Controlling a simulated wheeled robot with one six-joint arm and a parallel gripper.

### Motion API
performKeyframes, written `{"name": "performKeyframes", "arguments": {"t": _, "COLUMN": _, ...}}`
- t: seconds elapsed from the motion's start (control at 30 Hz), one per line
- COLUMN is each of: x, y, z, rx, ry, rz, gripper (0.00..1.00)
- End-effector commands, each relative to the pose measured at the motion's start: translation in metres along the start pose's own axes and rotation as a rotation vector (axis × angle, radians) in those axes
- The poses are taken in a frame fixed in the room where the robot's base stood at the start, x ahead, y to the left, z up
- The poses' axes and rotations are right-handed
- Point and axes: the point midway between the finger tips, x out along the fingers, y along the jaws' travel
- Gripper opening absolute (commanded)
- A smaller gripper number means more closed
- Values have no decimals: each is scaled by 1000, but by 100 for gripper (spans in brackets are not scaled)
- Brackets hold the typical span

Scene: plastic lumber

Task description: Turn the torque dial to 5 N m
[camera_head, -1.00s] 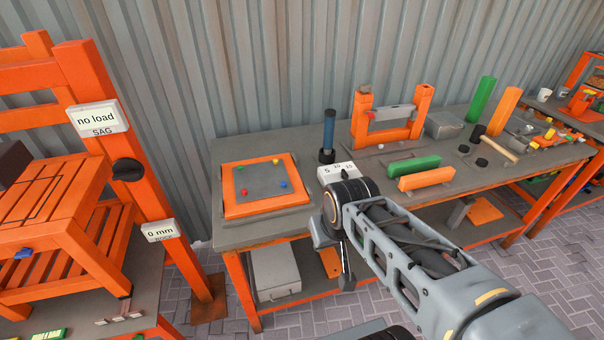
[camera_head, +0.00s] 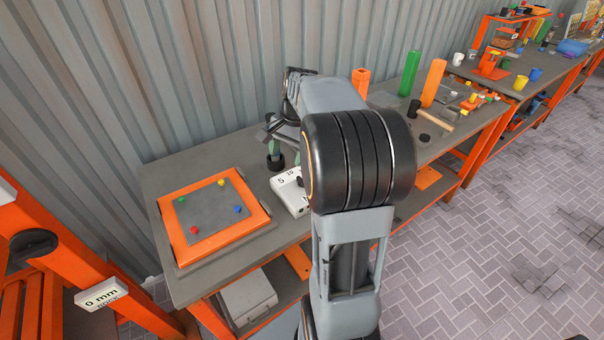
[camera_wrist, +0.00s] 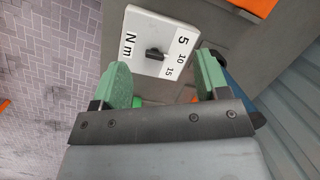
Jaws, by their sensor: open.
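The torque dial is a small black knob (camera_wrist: 155,54) on a white box (camera_wrist: 133,28) marked 5, 10, 15 and N m. The white box also shows in the head view (camera_head: 290,194), partly hidden by my arm. My gripper (camera_wrist: 165,78) is open, with its green fingertips apart and nothing between them. In the wrist view the knob appears ahead of the gap between the fingertips; I cannot tell the remaining distance. The exact mark the knob points at is too small to tell. In the head view my gripper (camera_head: 275,146) is above the bench, near the box.
The orange-framed panel (camera_head: 250,219) with coloured pegs lies left of the box on the grey bench (camera_head: 163,185). A blue handle (camera_wrist: 247,98) stands close beside the right finger. Green (camera_head: 410,73) and orange (camera_head: 433,83) posts stand farther right.

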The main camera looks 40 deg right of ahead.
Motion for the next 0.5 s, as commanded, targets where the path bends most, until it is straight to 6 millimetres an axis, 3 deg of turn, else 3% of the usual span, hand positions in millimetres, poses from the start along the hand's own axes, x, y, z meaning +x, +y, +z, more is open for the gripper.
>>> {"name": "performKeyframes", "arguments": {"t": 0.03, "x": -3, "y": 4, "z": -25, "rx": 105, "ry": -36, "rz": -2, "gripper": 68}}
{"name": "performKeyframes", "arguments": {"t": 0.2, "x": -7, "y": 22, "z": -79, "rx": 365, "ry": -131, "rz": -14, "gripper": 68}}
{"name": "performKeyframes", "arguments": {"t": 0.33, "x": -6, "y": 33, "z": -102, "rx": 474, "ry": -171, "rz": -20, "gripper": 68}}
{"name": "performKeyframes", "arguments": {"t": 0.5, "x": 6, "y": 38, "z": -109, "rx": 524, "ry": -192, "rz": -21, "gripper": 68}}
